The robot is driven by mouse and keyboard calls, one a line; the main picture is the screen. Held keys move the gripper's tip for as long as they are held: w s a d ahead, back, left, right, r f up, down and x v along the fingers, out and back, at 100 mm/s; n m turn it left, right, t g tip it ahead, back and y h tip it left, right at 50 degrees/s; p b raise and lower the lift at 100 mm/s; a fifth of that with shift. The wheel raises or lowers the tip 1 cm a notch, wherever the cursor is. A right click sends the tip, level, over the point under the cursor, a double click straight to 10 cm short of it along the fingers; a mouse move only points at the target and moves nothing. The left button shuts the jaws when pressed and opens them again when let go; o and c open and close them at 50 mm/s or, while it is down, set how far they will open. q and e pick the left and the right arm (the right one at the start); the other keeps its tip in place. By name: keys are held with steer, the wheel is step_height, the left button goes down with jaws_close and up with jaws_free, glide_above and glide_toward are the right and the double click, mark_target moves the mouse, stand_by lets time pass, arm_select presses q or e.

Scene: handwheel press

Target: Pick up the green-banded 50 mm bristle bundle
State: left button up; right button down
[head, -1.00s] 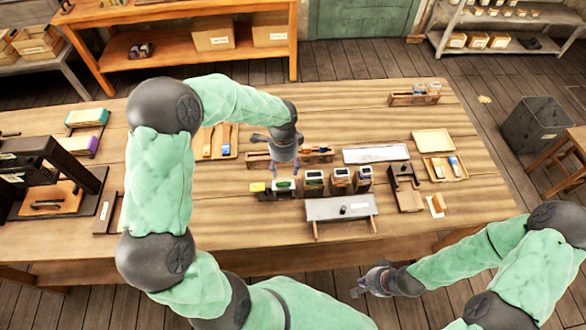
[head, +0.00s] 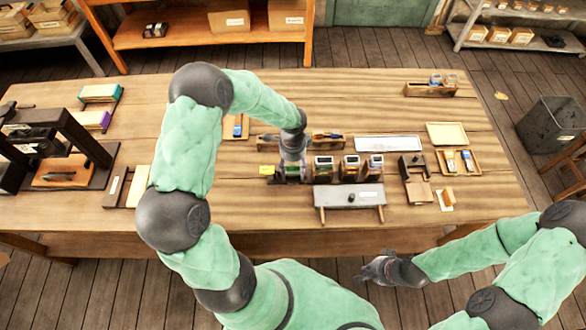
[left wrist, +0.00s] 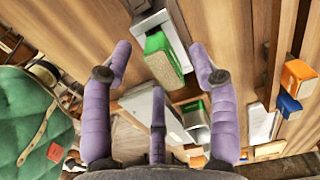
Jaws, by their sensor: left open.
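The green-banded bristle bundle (left wrist: 168,72) shows in the left wrist view as a tan, speckled block with a green band. It lies between the spread purple fingers of my left gripper (left wrist: 160,48), with visible room on both sides. Another green-marked piece (left wrist: 193,106) shows lower down, partly behind a finger. In the head view my left gripper (head: 292,168) points down over the left part of the row of holders and hides most of the bundle there. It is open and holds nothing. My right gripper (head: 375,270) is empty in front of the table's near edge; its finger opening is unclear.
A wooden rack (head: 328,142) is behind and a grey stand (head: 348,196) in front. The press (head: 62,150) is far left.

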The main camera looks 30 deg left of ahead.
arm_select(q)
steer(key=shift+f, duration=0.7)
steer(key=shift+c, duration=0.2)
jaws_close()
steer(key=shift+r, duration=0.1)
